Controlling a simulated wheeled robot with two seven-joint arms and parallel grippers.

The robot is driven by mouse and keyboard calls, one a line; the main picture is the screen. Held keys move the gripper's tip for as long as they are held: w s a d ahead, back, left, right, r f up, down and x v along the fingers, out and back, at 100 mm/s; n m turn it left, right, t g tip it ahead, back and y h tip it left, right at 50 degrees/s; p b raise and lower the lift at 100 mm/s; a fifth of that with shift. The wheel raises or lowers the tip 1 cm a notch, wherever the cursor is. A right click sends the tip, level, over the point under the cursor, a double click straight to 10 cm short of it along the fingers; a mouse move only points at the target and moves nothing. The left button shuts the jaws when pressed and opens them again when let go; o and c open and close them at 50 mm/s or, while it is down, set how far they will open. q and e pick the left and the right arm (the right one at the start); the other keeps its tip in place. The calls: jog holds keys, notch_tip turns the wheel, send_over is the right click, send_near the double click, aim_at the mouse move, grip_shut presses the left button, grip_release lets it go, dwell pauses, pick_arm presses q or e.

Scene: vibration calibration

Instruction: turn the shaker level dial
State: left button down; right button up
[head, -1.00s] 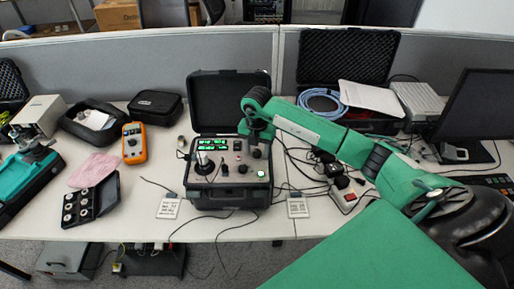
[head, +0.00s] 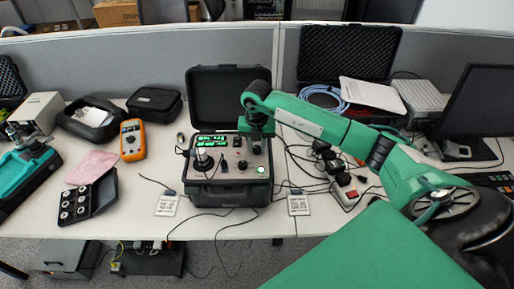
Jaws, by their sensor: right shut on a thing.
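The shaker unit (head: 228,192) is an open black case with a control panel, lit green displays (head: 212,142), several knobs and a lit green button (head: 261,170). My right gripper (head: 257,148) points down at the right side of the panel. It is shut on a dark knob, which seems to be the level dial; the fingers mostly hide it, and its label cannot be read. Another black knob (head: 242,165) stands uncovered beside it.
An orange multimeter (head: 133,141), a pink cloth (head: 92,167) and an open black case of round parts (head: 102,199) lie to the left. Cables and a power strip (head: 345,194) lie to the right. Printed cards (head: 299,205) lie along the front.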

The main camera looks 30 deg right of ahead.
jog(key=n+b, duration=0.3)
jog(key=n, duration=0.1)
jog(key=shift+f+n, duration=0.15)
jog(key=shift+n, duration=0.15)
jog(key=n+b, duration=0.3)
jog(key=n, duration=0.1)
pick_arm(q)
jog(key=w+f+b, duration=0.1)
jog(key=w+f, duration=0.4)
jog(key=shift+w+d+t, duration=0.3)
jog(key=shift+d, duration=0.1)
pick_arm(e)
jog(key=shift+r+n, duration=0.2)
jog(key=shift+n, duration=0.7)
pick_arm(q)
jog(key=shift+w, duration=0.2)
jog(key=shift+s, duration=0.1)
pick_arm(e)
jog(key=o, duration=1)
pick_arm(q)
jog(key=shift+f, duration=0.1)
